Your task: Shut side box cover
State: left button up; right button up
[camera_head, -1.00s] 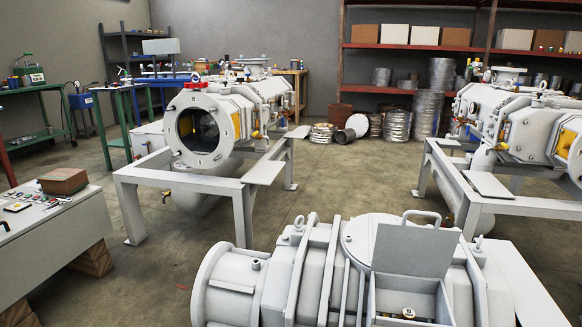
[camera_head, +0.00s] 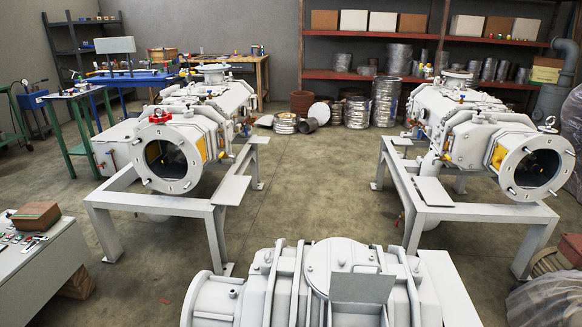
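A pale grey vacuum machine (camera_head: 255,300) lies in the foreground, cut off by the bottom edge of the head view. A flat, darker grey side box cover (camera_head: 362,288) stands raised at its near side, in front of a round top flange (camera_head: 335,258). The box below the cover is out of frame, so its opening and contents cannot be seen. Neither my left nor my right gripper is in view.
Two similar machines stand on grey frames, at left (camera_head: 175,150) and right (camera_head: 480,140). A control cabinet (camera_head: 45,255) with a brown box (camera_head: 36,215) is at the left edge. Open concrete floor (camera_head: 310,190) lies between the frames. Red shelves (camera_head: 380,75) line the back.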

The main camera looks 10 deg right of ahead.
aim_at(347, 286)
jog(key=u, duration=0.55)
jog(key=k, duration=0.65)
jog(key=u, duration=0.2)
jog(key=i, duration=1.05)
jog(key=z, duration=0.75)
